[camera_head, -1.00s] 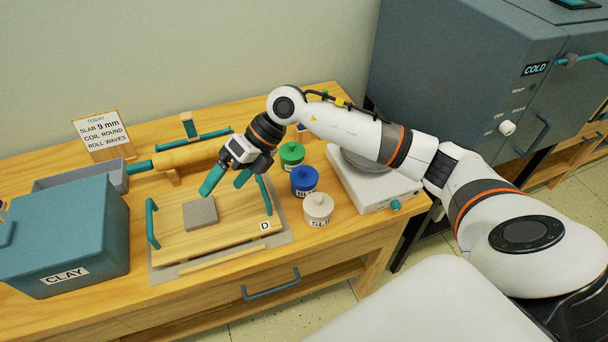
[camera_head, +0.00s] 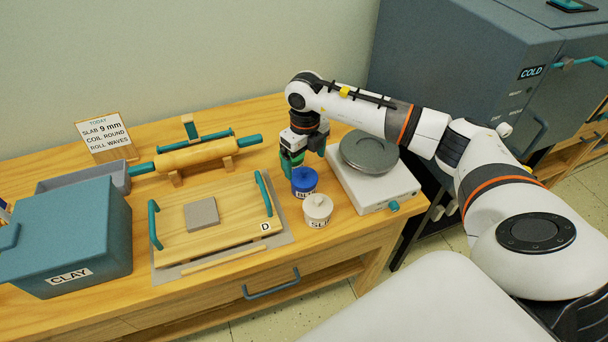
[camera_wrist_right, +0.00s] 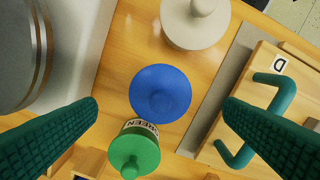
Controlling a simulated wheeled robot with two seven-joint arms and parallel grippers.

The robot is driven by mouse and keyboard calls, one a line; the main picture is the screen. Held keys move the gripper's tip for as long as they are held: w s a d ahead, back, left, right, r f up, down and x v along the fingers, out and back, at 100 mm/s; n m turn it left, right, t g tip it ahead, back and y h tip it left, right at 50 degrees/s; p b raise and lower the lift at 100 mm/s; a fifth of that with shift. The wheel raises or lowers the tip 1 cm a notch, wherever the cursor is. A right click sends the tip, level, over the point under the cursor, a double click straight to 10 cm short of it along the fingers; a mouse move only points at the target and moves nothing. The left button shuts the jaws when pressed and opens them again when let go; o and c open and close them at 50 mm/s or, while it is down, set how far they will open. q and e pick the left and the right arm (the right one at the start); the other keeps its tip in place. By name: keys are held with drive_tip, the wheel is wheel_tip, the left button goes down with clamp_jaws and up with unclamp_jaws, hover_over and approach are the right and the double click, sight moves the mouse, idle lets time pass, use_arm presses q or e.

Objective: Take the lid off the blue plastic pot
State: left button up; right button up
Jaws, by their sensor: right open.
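The blue pot (camera_head: 304,184) stands upright on the wooden bench, with its blue lid on. The right wrist view shows the round lid (camera_wrist_right: 160,92) from above, between the two finger lines and in the middle of the picture. My right gripper (camera_head: 304,155) points down just behind and above the blue pot. It is open, with nothing held; its two teal fingers stand wide apart and do not appear to touch the lid. My left gripper is not in view.
The green pot (camera_wrist_right: 135,152) stands close behind the blue one, mostly hidden by my gripper in the head view. The white pot (camera_head: 318,208) stands in front. A scale (camera_head: 376,186) is to the right, and a slab board (camera_head: 215,230) with teal handles is to the left.

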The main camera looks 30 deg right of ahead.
sight(304, 170)
drive_tip(key=shift+w+f+p, duration=0.15)
drive_tip(key=shift+f+p, duration=0.4)
drive_tip(key=shift+f, duration=1.8)
drive_tip(key=c, duration=1)
